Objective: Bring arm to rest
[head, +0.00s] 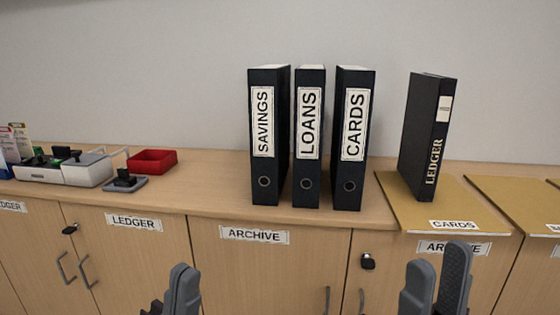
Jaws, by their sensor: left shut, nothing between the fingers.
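My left gripper (180,289) shows at the bottom edge, left of centre, in front of the cabinet doors and below the counter top. Its fingers are together and hold nothing. My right gripper (436,280) is at the bottom right, in front of the cabinet below the CARDS mat. Its two fingers stand apart, with the ridged inner pad of one showing and nothing seen between them. Neither gripper appears to touch anything. The rest of both arms is out of view.
On the counter (215,185) stand the SAVINGS binder (264,180), LOANS binder (308,170) and CARDS binder (353,172). A LEDGER binder (420,135) stands on the CARDS mat (405,215). A red tray (152,161) and stamp items are at left. Door handles (84,272) stick out below.

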